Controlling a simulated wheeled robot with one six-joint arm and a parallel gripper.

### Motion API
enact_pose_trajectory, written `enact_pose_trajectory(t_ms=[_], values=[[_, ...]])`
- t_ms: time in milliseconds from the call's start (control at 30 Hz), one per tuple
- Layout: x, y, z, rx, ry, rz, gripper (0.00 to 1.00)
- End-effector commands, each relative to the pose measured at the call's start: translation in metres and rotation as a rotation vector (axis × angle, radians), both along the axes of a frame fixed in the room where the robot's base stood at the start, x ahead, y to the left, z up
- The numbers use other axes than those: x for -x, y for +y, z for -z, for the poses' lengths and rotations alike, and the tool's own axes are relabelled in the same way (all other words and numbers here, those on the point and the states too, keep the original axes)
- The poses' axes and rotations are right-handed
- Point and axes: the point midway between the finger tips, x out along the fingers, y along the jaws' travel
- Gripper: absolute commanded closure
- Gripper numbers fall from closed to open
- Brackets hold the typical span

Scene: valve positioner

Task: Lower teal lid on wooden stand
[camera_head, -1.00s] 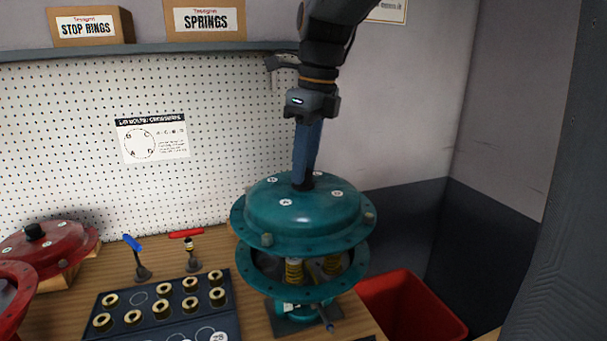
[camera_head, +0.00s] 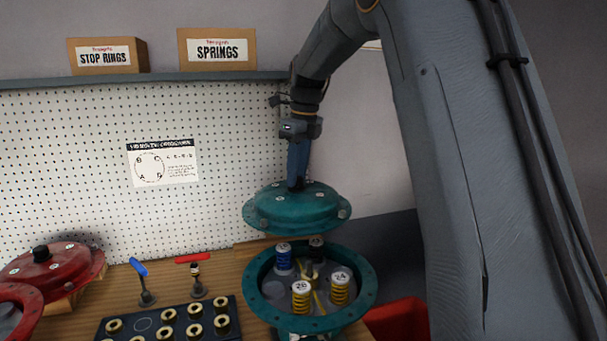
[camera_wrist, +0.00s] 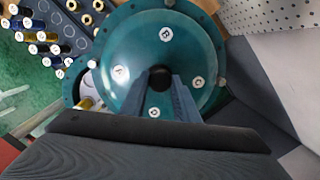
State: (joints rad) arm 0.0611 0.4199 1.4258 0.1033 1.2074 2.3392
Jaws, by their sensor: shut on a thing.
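My gripper (camera_head: 296,185) is shut on the black knob on top of the teal lid (camera_head: 318,207) and holds the lid in the air. The lid is roughly level, above and behind the open teal housing (camera_head: 368,299). In the wrist view my gripper (camera_wrist: 161,84) is around the knob, and the lid (camera_wrist: 140,50) shows its lettered labels. A piece of wood (camera_head: 247,247), likely part of the wooden stand, shows just below and left of the lid; the rest is hidden.
The open housing holds a blue spring (camera_head: 283,259) and yellow springs (camera_head: 340,288). A red lid (camera_head: 55,262) rests on wood at the left. Two T-handled tools (camera_head: 195,270) stand near a dark tray (camera_head: 238,312). A pegboard (camera_head: 90,180) closes the back.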

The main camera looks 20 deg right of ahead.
Motion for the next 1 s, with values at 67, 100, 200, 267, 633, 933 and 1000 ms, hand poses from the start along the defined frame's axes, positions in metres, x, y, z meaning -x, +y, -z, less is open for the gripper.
enact_pose_trajectory(t_ms=[67,100,200,267,633,933,1000], values=[[-0.021,-0.001,0.007,0.002,-0.001,0.007,1.00],[-0.030,-0.001,0.011,0.001,-0.001,0.011,1.00],[-0.050,-0.002,0.022,0.002,0.001,0.021,1.00],[-0.060,-0.002,0.029,0.003,0.003,0.026,1.00],[-0.102,0.000,0.055,0.003,0.002,0.023,1.00],[-0.125,0.009,0.066,-0.006,-0.015,-0.050,1.00],[-0.128,0.010,0.067,-0.006,-0.019,-0.060,1.00]])
